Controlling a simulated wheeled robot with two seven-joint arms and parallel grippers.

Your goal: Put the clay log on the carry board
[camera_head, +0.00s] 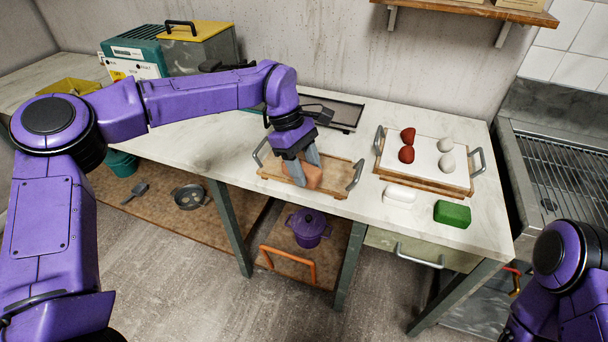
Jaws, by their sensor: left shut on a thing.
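The clay log (314,174), an orange-brown lump, is between the fingers of my left gripper (304,174), which is shut on it. The fingers hide part of the log. It is over the wooden carry board (338,184), a shallow tan board with a grey handle at each end, on the worktop. I cannot tell whether the log touches the board. My right gripper is out of view; only part of that arm shows at bottom right.
A white-topped tray (424,166) with handles holds red and white lumps to the right. A white block (399,195) and a green block (452,213) lie near the worktop's front edge. A dark-framed tray (343,113) lies behind the board. A sink (560,160) is at far right.

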